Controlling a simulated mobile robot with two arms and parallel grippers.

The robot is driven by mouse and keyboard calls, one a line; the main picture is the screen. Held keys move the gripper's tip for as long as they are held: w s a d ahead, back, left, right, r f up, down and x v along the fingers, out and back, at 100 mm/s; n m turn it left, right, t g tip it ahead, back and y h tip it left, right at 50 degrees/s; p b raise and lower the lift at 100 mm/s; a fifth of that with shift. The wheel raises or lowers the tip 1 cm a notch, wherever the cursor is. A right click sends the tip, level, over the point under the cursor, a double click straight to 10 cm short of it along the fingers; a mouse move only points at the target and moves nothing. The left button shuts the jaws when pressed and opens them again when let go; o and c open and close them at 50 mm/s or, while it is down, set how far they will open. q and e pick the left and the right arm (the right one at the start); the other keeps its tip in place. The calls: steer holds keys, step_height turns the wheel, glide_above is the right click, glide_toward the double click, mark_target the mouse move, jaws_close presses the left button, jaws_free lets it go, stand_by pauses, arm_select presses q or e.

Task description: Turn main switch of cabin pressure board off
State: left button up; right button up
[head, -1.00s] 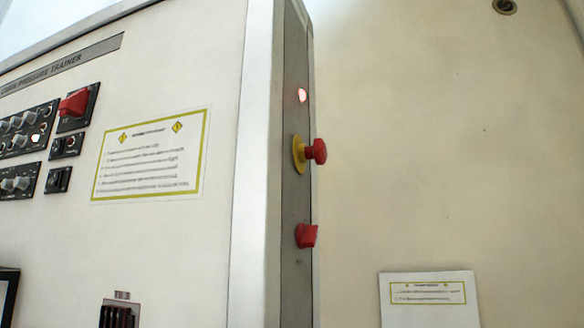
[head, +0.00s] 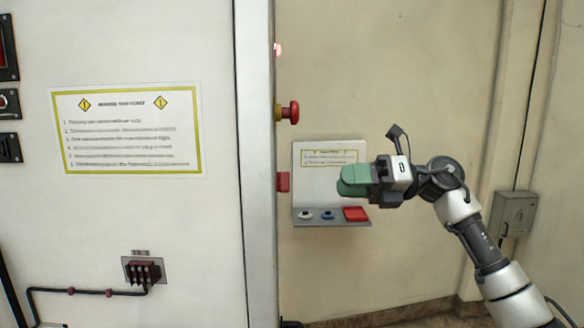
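The cabin pressure board is the large pale cabinet (head: 150,230) at the left. On its narrow right side, seen almost edge-on, is a red rotary switch (head: 283,182). My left gripper is out of view.
A grey box (head: 516,213) with a conduit is at right. A cable (head: 85,292) runs to a connector on the cabinet's lower front.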

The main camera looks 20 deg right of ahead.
mark_target(283, 183)
steer(key=p+x, duration=0.3)
steer(key=x, duration=0.6)
steer(key=shift+w+a+p, duration=0.2)
steer(key=shift+a+p, duration=0.2)
steer(key=shift+f, duration=0.1)
jaws_close()
